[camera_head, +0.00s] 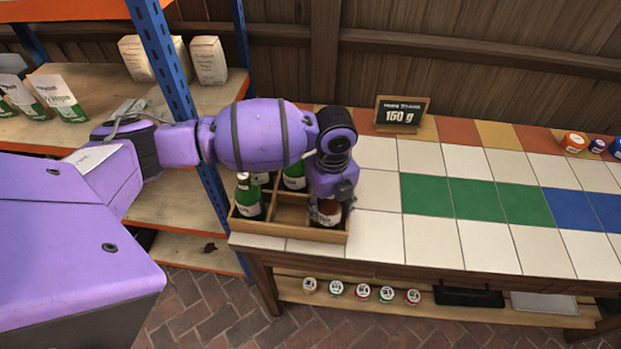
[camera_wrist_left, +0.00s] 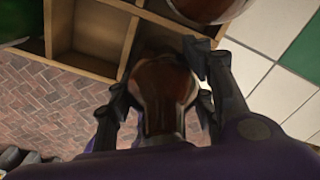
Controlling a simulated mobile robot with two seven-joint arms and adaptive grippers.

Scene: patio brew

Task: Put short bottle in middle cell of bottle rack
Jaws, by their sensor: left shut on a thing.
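The wooden bottle rack (camera_head: 285,232) stands at the left end of the tiled counter. Green bottles (camera_head: 248,200) stand in its left and back cells. A front cell near its middle (camera_head: 291,213) looks empty. My left gripper (camera_head: 330,195) is at the rack's right end, shut on a short brown bottle (camera_head: 328,214) with a pale label. In the left wrist view the fingers flank this brown bottle (camera_wrist_left: 162,85), beside the rack's wooden wall (camera_wrist_left: 78,62). I cannot tell whether its base is inside a cell. Another rounded brown thing (camera_wrist_left: 207,8) shows at the top edge there.
A small sign (camera_head: 402,114) stands at the counter's back. Colored round items (camera_head: 575,143) sit at the far right. An orange and blue shelf (camera_head: 165,60) stands left of the rack, below and behind my arm. The counter right of the rack is clear.

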